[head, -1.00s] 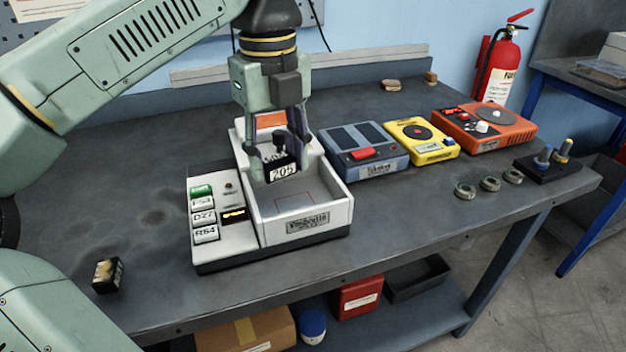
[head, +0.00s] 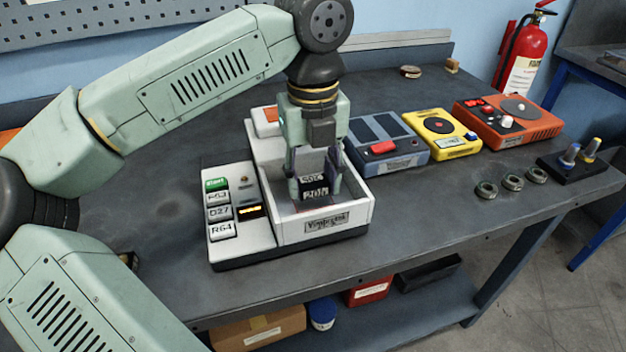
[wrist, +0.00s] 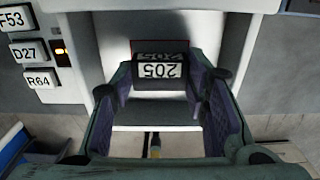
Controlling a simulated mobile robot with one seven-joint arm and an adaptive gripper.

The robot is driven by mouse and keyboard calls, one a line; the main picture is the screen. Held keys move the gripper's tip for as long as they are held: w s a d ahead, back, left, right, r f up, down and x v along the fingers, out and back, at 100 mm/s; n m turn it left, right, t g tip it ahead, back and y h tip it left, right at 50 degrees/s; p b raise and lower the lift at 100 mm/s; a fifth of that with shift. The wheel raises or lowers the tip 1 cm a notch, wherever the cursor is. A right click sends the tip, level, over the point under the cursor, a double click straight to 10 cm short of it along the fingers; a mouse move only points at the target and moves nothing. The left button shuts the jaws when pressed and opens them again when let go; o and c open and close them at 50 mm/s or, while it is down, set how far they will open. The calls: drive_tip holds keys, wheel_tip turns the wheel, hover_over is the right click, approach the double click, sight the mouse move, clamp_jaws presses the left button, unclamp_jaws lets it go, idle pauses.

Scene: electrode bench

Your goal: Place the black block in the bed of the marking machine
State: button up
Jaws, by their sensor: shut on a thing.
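The black block (head: 314,188) has a white label reading 205. My gripper (head: 315,187) is shut on it, with a finger on each side. Block and fingertips are down inside the walls of the marking machine's bed (head: 352,208), a white open tray. In the wrist view the block (wrist: 160,74) sits between the fingers near a red outline on the bed floor. I cannot tell whether the block touches the floor. The marking machine (head: 240,248) has a green start button (head: 215,184) and several white keys on its left panel.
A blue-grey device (head: 395,155), a yellow device (head: 441,130) and an orange device (head: 507,118) stand to the right. Several rings (head: 512,183) and a black stand with knobs (head: 575,168) lie near the right edge. The bench front left of the rings is clear.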

sight(313, 182)
drive_tip(key=shift+f, duration=0.9)
drive_tip(key=o, duration=1.4)
wheel_tip(313, 182, up, 12)
drive_tip(key=shift+r+b, duration=0.15)
drive_tip(key=shift+b, duration=0.45)
